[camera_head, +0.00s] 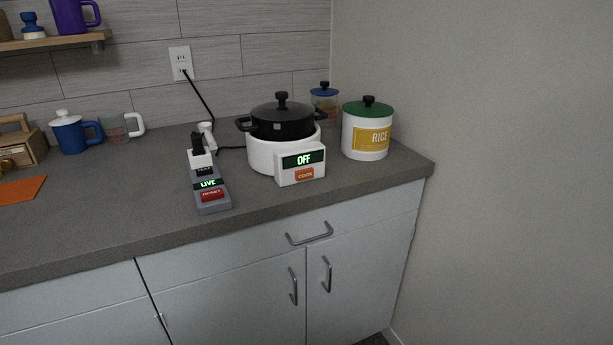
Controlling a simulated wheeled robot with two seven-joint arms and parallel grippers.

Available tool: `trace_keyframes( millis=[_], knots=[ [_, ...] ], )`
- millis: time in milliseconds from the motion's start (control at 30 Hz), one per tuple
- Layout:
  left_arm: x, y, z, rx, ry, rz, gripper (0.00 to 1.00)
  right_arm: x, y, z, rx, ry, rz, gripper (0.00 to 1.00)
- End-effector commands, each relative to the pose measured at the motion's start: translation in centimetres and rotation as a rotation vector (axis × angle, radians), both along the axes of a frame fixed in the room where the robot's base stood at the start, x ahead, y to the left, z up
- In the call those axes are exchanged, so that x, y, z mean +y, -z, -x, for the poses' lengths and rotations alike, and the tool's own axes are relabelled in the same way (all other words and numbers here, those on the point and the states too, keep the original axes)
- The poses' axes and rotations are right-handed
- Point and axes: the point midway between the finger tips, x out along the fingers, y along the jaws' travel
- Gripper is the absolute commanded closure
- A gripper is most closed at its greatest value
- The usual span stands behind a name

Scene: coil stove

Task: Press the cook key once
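The orange cook key (305,175) is on the front panel of a white coil stove (262,154), below a display (303,159) that reads OFF in green. A black lidded pot (282,122) sits on top of the stove. In front and left of the stove, a grey power strip (211,197) lies on the counter; its small display reads LIVE and it has a red key (212,195). Neither of my grippers shows in the head view.
A white RICE canister (366,140) with a green lid stands right of the stove, near the side wall. A glass jar (324,105) with a blue lid is behind. The counter front is clear.

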Motion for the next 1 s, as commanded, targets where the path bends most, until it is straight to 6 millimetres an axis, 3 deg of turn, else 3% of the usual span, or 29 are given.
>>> trace_keyframes(
  millis=[33, 167, 1000],
  knots=[
    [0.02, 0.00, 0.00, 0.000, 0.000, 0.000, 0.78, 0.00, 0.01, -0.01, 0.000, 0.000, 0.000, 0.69],
    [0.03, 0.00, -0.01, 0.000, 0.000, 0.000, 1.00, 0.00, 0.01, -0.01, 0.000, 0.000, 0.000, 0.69],
    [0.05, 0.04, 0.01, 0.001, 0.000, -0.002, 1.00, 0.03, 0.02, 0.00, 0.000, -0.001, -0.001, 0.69]
  ],
)
